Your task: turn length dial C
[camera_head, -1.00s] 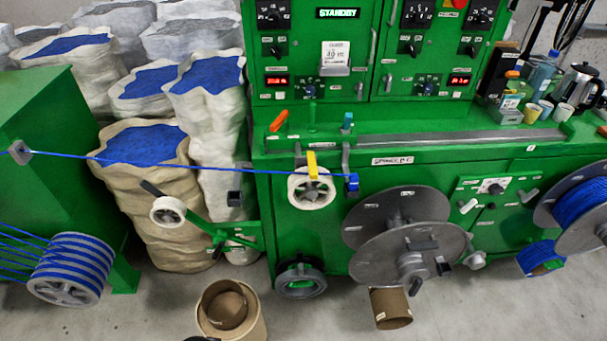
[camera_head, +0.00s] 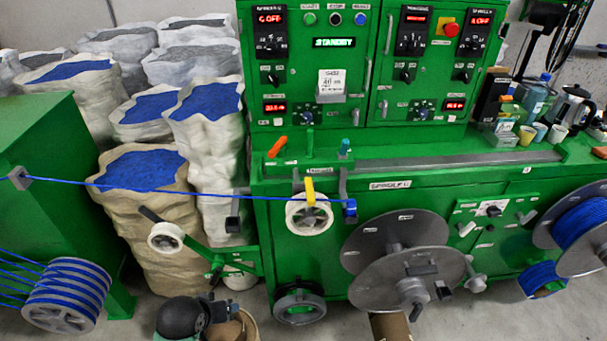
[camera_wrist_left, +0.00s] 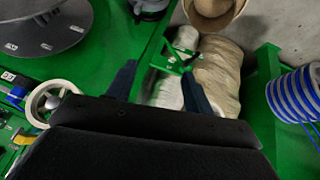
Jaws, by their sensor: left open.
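The left half of the green control cabinet carries a small blue-centred knob (camera_head: 307,117) beside a red number display (camera_head: 275,107). This may be length dial C, but the lettering is too small to read. Above it, a black dial panel (camera_head: 272,40) has a display reading "C OFF". My left gripper (camera_wrist_left: 158,90) is open and empty in the left wrist view, with its dark fingers above the floor and sacks. My dark left arm (camera_head: 183,317) shows at the bottom of the head view, far below the knob and not touching it. My right gripper is not in view.
Large grey spool discs (camera_head: 405,280) stick out from the cabinet front. A ledge (camera_head: 420,172) with orange and teal handles lies below the panels. Bottles and cups (camera_head: 535,100) stand at right.

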